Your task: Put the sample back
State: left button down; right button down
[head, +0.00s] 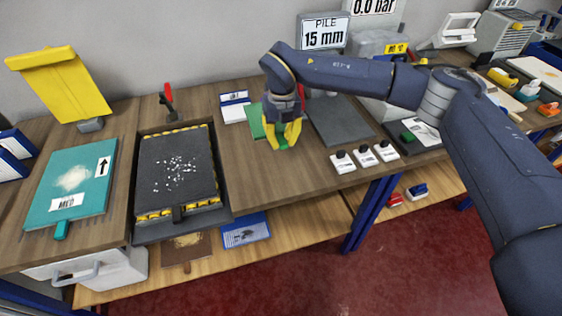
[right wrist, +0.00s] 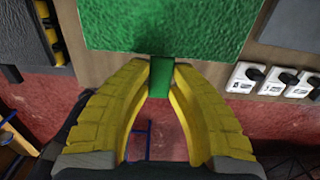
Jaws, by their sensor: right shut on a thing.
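My right gripper (head: 282,143) has yellow fingers and is over the wooden bench, near its front edge. In the right wrist view its fingers (right wrist: 161,66) are shut on the narrow green tab of a green sample (right wrist: 165,25), which has a speckled, textured face. In the head view most of the green sample (head: 254,123) is hidden behind the gripper. I cannot tell whether it rests on the bench or is held just above it. A teal sample board (head: 93,195) with a pale patch, an arrow label and a tab lies at the far left. My left gripper is out of view.
A dark tray (head: 221,211) holding a dark mat (head: 150,190) with white bits lies left of the gripper. A grey plate (head: 340,122) lies to the right, and several white, black-topped blocks (head: 343,162) stand along the front edge. Some bare bench (head: 240,180) shows between.

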aim_at(282, 167)
jog(key=shift+f, duration=5.1)
jog(key=shift+f, duration=0.1)
jog(key=c, duration=1.3)
grip_release()
notch_tip(282, 167, up, 12)
jog(key=shift+r, duration=0.1)
